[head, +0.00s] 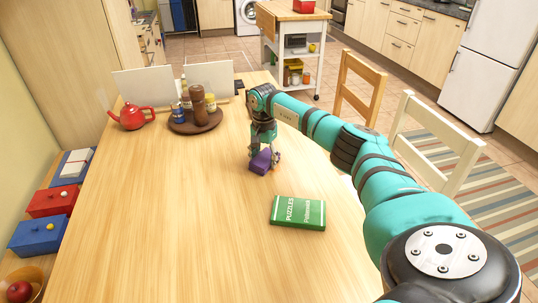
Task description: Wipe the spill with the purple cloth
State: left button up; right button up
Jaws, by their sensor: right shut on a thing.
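The purple cloth (261,164) is a small bunched piece at the middle of the wooden table (180,230). My right gripper (263,152) points down and is shut on the cloth, at or just above the table top; I cannot tell whether the cloth touches it. No spill can be made out on the visible table top; any part under the cloth and gripper is hidden. My left gripper is not in view.
A green puzzle book (298,212) lies near the cloth. A red teapot (131,116) and a round brown tray (196,127) with bottles and a mill stand at the far left. Chairs (360,85) line the right side. The table's left and front are clear.

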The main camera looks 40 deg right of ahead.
aim_at(285, 158)
jog(key=shift+w+d+f+b, duration=0.25)
jog(key=shift+w+b, duration=0.3)
jog(key=shift+b, duration=0.05)
jog(key=shift+w+d+r, duration=0.1)
jog(key=shift+d+r, duration=0.05)
jog(key=shift+s+d, duration=0.6)
jog(key=shift+d, duration=0.5)
jog(key=shift+s+d, duration=0.65)
jog(key=shift+d, duration=0.5)
jog(key=shift+s+d, duration=0.6)
jog(key=shift+d, duration=0.5)
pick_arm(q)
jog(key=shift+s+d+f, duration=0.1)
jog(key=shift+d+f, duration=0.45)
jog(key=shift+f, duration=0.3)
